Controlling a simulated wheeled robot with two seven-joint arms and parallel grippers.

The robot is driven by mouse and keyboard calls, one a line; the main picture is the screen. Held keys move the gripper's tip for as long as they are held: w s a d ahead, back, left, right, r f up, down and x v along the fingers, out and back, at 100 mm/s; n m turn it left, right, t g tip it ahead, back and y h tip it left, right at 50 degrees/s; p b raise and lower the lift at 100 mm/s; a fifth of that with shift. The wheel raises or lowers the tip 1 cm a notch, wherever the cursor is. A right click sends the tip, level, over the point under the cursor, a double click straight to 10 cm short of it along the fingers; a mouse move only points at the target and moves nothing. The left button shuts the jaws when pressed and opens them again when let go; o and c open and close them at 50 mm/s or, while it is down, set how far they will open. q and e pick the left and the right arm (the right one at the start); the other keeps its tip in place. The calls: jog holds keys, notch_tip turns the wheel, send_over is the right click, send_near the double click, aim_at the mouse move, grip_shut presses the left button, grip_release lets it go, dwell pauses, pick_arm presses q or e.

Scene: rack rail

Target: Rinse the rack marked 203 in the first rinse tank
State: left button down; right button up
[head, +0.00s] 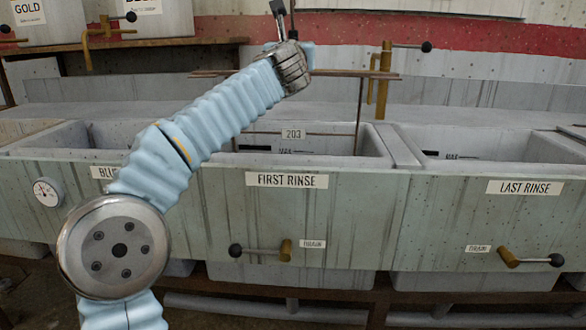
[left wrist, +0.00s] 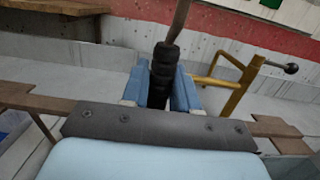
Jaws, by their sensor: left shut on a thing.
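My left arm reaches from the lower left of the head view to my left gripper (head: 282,22), above the first rinse tank (head: 372,160). In the left wrist view its blue fingers (left wrist: 161,90) are shut on a black ribbed grip (left wrist: 164,66). Just below, the rack's brown crossbar (head: 350,76) runs level; it shows on both sides in the left wrist view (left wrist: 285,127). A thin rod (head: 360,112) drops from it to a lower bar with the tag 203 (head: 293,134), at the tank's opening. My arm hides the rack's left side. I cannot tell whether the rack's lower part is in liquid. My right gripper is not in view.
The last rinse tank (head: 526,216) adjoins on the right, and a tank with a partly hidden "BLU" label (head: 103,172) on the left. A brass tap (head: 383,80) stands behind the first rinse tank, right of my gripper. Drain levers (head: 262,252) stick out in front.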

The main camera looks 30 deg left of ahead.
pick_arm(q)
jog(key=shift+s+d, duration=0.25)
jog(key=shift+s, duration=0.25)
jog(key=shift+w+a+r, duration=0.1)
jog(key=shift+w, duration=0.05)
jog(key=p+x, duration=0.1)
jog(key=x, duration=0.1)
jog(key=shift+w+a, duration=0.15)
jog(key=shift+w, duration=0.25)
dwell(2.5)
